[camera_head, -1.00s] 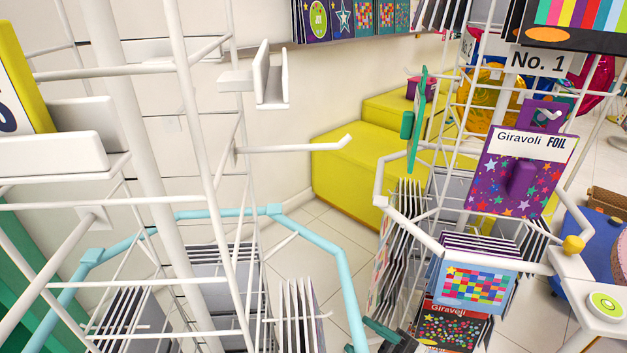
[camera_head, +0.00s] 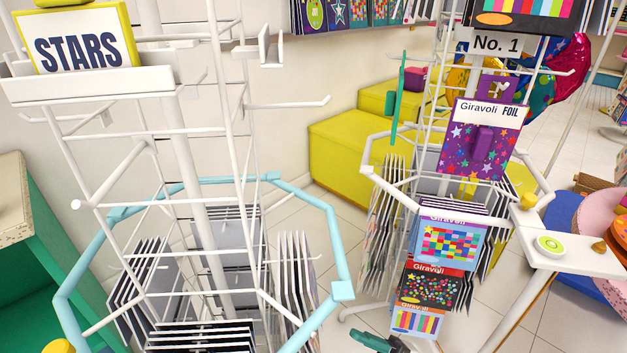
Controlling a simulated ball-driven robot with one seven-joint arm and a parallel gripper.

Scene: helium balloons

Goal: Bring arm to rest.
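A small dark teal and grey piece (camera_head: 376,342) pokes in at the bottom edge of the head view, right of centre. It may be the end of my arm, but too little shows to be sure. If it is my gripper, its fingers cannot be made out and I cannot tell whether it is open or shut. No other part of my arm is clearly seen. I see nothing held.
A white wire rack with a light-blue ring (camera_head: 340,255) and a STARS sign (camera_head: 83,48) fills the left. A second card rack with a purple Giravoli foil pack (camera_head: 480,145) stands right of centre. Yellow blocks (camera_head: 350,150) stand behind. A white shelf (camera_head: 575,257) is at right.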

